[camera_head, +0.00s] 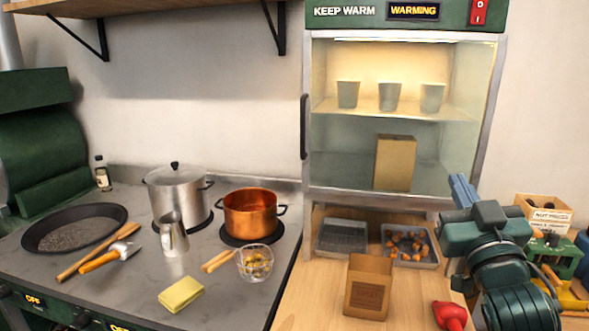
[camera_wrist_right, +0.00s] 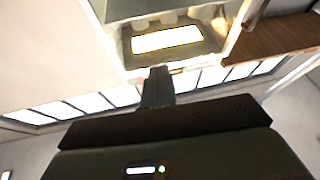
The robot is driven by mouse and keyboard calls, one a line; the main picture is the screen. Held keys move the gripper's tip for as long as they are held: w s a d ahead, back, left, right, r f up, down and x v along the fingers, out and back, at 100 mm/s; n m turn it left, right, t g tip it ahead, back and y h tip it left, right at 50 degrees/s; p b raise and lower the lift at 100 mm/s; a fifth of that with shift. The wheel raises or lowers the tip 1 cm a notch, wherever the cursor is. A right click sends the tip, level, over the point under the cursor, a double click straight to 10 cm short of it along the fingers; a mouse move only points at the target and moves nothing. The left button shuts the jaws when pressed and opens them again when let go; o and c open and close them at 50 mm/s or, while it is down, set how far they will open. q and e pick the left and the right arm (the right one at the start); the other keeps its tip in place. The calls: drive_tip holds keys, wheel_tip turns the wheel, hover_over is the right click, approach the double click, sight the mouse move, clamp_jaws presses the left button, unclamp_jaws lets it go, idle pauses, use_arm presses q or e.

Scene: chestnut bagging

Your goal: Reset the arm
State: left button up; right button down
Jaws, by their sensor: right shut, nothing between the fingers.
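My right gripper (camera_head: 463,190) is raised at the right of the head view, with its blue fingers together and pointing up. Nothing shows between the fingers. In the right wrist view the closed fingers (camera_wrist_right: 157,88) point towards the room's upper part, with no object near them. My right arm (camera_head: 508,275) comes up from the lower right edge and hides part of the counter behind it. My left gripper is not in the head view.
The warming cabinet (camera_head: 482,110) stands left of my right gripper. An open paper bag (camera_head: 368,287), a tray of chestnuts (camera_head: 428,262) and a red object (camera_head: 450,315) lie on the wooden counter. A copper pot (camera_head: 252,213) and a steel pot (camera_head: 177,192) stand on the stove.

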drive_tip(key=s+a+f+n+g+y+p, duration=0.1)
drive_tip(key=s+a+f+g+y, duration=0.15)
drive_tip(key=f, duration=1.05)
drive_tip(key=s+a+f+n+g+y, duration=0.15)
drive_tip(key=a+f+g, duration=0.25)
drive_tip(key=f, duration=0.8)
drive_tip(key=s+a+f+g, duration=0.2)
drive_tip(key=s+f, duration=0.7)
drive_tip(key=s+a+f+g, duration=0.3)
drive_tip(key=s+f, duration=0.5)
drive_tip(key=f, duration=0.1)
drive_tip(key=shift+s+y+p, duration=0.3)
drive_tip(key=shift+s+p, duration=0.05)
